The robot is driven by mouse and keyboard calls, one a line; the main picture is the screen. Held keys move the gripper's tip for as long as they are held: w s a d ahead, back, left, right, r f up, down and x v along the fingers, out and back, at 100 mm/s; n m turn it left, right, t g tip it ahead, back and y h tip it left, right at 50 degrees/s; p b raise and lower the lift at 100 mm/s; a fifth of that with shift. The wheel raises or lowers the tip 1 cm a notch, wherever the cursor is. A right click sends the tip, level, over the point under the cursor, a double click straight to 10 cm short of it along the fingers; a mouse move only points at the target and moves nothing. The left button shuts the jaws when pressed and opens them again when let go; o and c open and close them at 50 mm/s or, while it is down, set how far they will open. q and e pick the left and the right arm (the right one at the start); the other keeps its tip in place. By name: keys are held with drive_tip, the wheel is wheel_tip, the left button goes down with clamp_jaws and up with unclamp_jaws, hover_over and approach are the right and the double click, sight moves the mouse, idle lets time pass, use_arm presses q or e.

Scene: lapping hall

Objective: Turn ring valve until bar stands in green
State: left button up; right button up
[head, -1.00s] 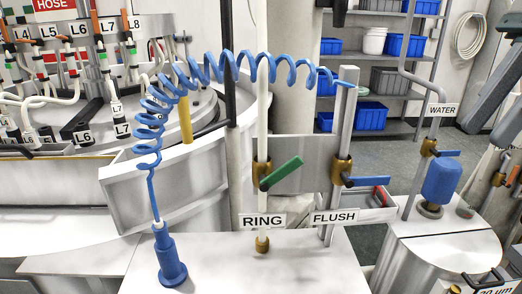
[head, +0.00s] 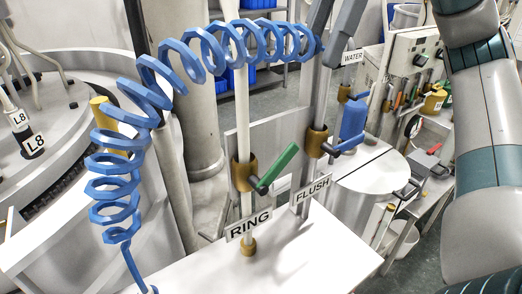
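The ring valve is a brass body (head: 245,173) on a pale upright pipe, above the RING label (head: 248,226). Its green lever (head: 279,168) slants up to the right. My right arm comes in at the right edge and leaves at the top. Two grey fingers of my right gripper (head: 327,48) hang down from the top edge, near the top of the flush post. They look apart, with a gap between them, and are above and right of the green lever, not touching it. No indicator bar or green zone can be made out. My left gripper is not in view.
The flush valve (head: 317,142) stands close right of the ring valve, above the FLUSH label (head: 312,188). A coiled blue hose (head: 163,75) arches over both valves. A blue cylinder (head: 353,122) is behind. The white bench top (head: 290,260) in front is clear.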

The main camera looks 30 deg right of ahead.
drive_tip(key=b, duration=0.1)
approach(284, 152)
drive_tip(key=p+x, duration=0.2)
drive_tip(key=x, duration=0.8)
drive_tip(key=shift+a+f, duration=0.1)
drive_tip(key=shift+f, duration=0.2)
idle(0.4)
clamp_jaws()
drive_tip(key=shift+r, duration=0.1)
idle(1.1)
